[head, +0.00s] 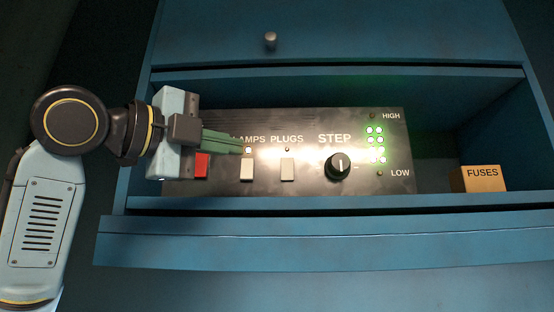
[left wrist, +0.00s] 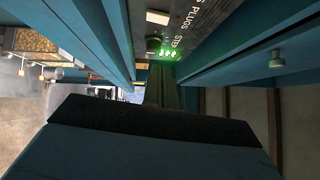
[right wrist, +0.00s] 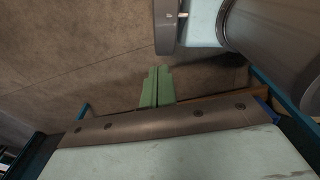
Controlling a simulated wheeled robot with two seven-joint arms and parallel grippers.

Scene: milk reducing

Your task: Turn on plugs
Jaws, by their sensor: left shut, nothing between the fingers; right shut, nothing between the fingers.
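A dark control panel (head: 220,183) lies in an open blue drawer in the head view. Its PLUGS switch (head: 287,170) is a pale rocker with a small dark lamp above it. The LAMPS switch (head: 247,169) stands to its left, with a lit lamp above. A red switch (head: 202,167) is further left. My left gripper (head: 240,143) is shut and empty, its green fingers over the panel near the LAMPS label. The left wrist view shows one pale switch (left wrist: 157,17) beside the PLUGS lettering. My right gripper (right wrist: 157,88) is shut and empty, seen only in the right wrist view.
A black STEP knob (head: 338,166) and green-lit indicators (head: 375,144) are on the panel's right side. An orange FUSES box (head: 478,179) sits at the drawer's right. The drawer's front edge (head: 330,244) runs below, and a closed drawer with a knob (head: 270,40) is above.

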